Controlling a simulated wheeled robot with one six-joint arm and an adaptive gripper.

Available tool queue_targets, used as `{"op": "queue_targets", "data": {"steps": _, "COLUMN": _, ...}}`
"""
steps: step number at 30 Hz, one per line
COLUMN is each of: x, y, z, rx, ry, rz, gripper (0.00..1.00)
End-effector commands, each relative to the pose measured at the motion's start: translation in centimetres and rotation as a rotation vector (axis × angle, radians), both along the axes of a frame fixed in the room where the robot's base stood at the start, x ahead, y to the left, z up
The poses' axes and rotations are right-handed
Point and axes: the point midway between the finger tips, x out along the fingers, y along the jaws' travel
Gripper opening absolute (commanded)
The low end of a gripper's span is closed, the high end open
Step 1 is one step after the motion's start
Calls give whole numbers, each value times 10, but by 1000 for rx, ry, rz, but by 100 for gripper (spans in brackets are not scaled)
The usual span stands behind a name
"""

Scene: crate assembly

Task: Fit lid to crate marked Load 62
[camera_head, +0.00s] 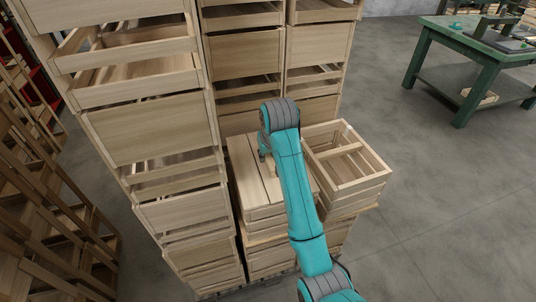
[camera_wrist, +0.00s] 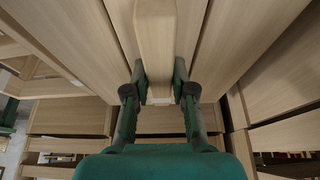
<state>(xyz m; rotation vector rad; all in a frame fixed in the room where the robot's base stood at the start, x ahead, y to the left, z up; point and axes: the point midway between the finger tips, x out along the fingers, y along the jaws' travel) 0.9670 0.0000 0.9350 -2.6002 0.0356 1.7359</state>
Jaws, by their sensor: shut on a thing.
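The lid, made of pale planks (camera_head: 248,172), lies over a slatted wooden crate (camera_head: 266,214) in the head view. I cannot tell whether it is fully seated or slightly above the rim. In the wrist view, the lid's planks (camera_wrist: 78,38) spread out on both sides of a raised wooden batten (camera_wrist: 156,45). My gripper (camera_wrist: 160,84) has one finger on each side of this batten and is shut on it. In the head view my arm hides the right part of the lid and most of the gripper. No Load 62 marking is readable.
An open, empty-looking crate (camera_head: 372,186) stands close to the right of the lid. Tall stacks of crates (camera_head: 152,125) rise behind and to the left. A green workbench (camera_head: 478,58) is at the back right. The grey floor on the right is clear.

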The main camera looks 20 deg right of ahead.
Motion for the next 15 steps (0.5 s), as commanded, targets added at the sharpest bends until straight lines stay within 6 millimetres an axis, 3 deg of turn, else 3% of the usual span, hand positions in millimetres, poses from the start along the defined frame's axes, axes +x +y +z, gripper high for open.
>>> {"op": "queue_targets", "data": {"steps": 15, "x": 0, "y": 0, "z": -6, "rx": 0, "ry": -1, "rz": 0, "gripper": 0}}
